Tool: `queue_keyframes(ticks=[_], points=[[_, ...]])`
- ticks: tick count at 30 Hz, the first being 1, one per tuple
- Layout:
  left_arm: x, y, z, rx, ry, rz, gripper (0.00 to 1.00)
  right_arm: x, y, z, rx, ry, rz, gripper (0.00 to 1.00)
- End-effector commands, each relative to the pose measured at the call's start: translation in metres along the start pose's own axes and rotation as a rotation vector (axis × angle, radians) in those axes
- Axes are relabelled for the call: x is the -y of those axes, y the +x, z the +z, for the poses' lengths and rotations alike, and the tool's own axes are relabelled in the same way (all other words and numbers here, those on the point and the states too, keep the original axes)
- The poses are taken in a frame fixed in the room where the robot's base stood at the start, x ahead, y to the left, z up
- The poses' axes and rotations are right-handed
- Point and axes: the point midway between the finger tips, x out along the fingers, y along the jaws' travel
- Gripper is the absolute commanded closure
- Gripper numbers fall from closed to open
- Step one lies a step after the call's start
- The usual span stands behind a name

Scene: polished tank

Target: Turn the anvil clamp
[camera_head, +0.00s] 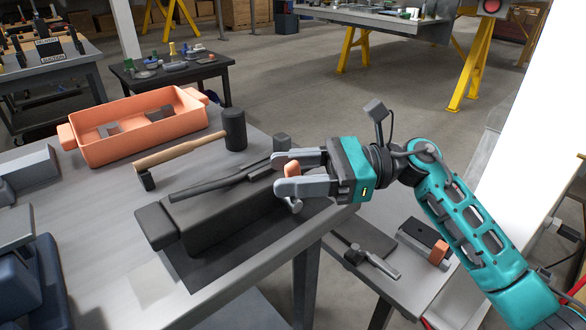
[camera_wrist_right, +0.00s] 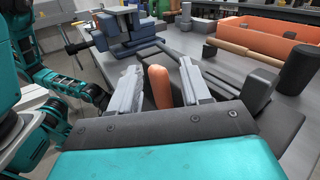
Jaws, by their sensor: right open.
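The anvil clamp (camera_head: 230,213) is a long dark grey block with dark bars along its top, lying on a dark mat on the grey workbench. A short orange handle (camera_head: 292,169) shows at its right end, with a small metal piece (camera_head: 295,204) below. My right gripper (camera_head: 280,174) is open at that end, its two grey fingers on either side of the orange handle. In the right wrist view the handle (camera_wrist_right: 160,86) stands between the spread fingers (camera_wrist_right: 159,70), with gaps on both sides. My left gripper does not show in the head view.
A mallet (camera_head: 235,130) with a wooden handle lies behind the clamp. An orange tray (camera_head: 135,142) stands at the bench's back left. A blue vise (camera_head: 35,285) is at the near left. A lower surface with a black tool (camera_head: 365,258) lies right of the bench edge.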

Motion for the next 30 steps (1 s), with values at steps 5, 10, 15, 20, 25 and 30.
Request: queue_keyframes(ticks=[5, 10, 15, 20, 25, 30], points=[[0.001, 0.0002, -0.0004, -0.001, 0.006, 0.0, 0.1, -0.0001, 0.0003, 0.0, 0.0, 0.0, 0.0, 0.53], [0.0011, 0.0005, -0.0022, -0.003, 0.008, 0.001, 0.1, -0.0001, 0.0001, 0.0, 0.0, 0.0, 0.001, 0.66], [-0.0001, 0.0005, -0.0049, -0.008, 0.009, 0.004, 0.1, -0.0001, 0.0, 0.0, 0.0, 0.0, 0.001, 0.82], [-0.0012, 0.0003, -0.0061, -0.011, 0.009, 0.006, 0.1, -0.0001, -0.0001, -0.0001, 0.0, 0.0, 0.001, 0.98], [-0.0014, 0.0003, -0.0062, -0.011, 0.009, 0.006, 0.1, -0.0001, -0.0002, -0.0001, 0.0, 0.0, 0.001, 1.0], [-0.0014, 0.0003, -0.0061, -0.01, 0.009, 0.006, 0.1, -0.0001, -0.0003, -0.0001, -0.001, 0.0, 0.0, 1.0]])
